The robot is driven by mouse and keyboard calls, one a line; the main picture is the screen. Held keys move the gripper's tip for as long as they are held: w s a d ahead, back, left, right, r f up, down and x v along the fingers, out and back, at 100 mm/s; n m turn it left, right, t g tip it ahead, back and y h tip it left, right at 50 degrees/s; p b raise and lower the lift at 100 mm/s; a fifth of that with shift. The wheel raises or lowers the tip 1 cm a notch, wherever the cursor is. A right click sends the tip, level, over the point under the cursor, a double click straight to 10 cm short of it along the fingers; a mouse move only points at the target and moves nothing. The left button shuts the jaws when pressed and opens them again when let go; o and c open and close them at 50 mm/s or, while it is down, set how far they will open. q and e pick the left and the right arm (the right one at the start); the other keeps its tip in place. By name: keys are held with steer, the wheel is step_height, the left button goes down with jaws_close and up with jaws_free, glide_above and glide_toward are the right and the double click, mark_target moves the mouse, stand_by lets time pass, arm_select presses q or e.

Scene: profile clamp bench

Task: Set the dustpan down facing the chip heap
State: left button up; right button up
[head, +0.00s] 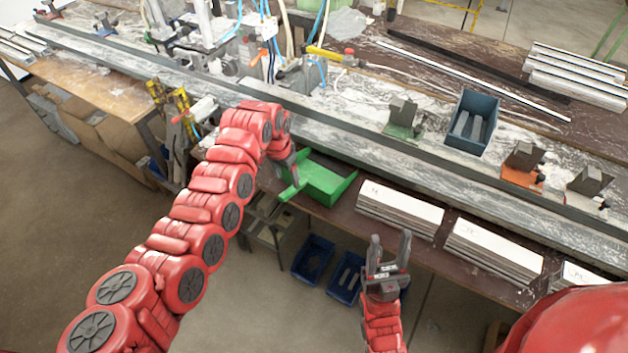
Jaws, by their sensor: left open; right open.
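The green dustpan (328,182) lies at the front edge of the bench, its handle (292,192) pointing to the lower left past the edge. My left gripper (290,170) is over the dustpan's left side, close to the handle. It is open, and its fingers are partly hidden, so I cannot tell whether they touch the dustpan. My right gripper (390,242) is open and empty, in front of the bench and to the right of the dustpan. Pale chips and dust are scattered over the bench; I cannot single out the chip heap for certain.
White-topped stacks of profiles (400,207) line the front edge to the right of the dustpan. A long metal rail (345,128) runs behind it. A blue bin (473,122) and several clamps (403,118) stand farther back. Blue crates (313,258) are below the bench.

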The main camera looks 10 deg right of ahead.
mark_target(291, 189)
arm_select(q)
steer(key=f+b, duration=0.1)
steer(key=f, duration=0.1)
steer(key=f+b, duration=0.2)
steer(key=f, duration=0.1)
steer(key=shift+w+d+f+b, duration=0.25)
steer(key=shift+f+b, duration=0.05)
steer(key=shift+f, duration=0.05)
steer(key=shift+w+d+f+b, duration=0.15)
steer(key=shift+f+b, duration=0.7)
steer(key=shift+b, duration=0.05)
jaws_close()
steer(key=shift+r, duration=0.15)
stand_by(0.4)
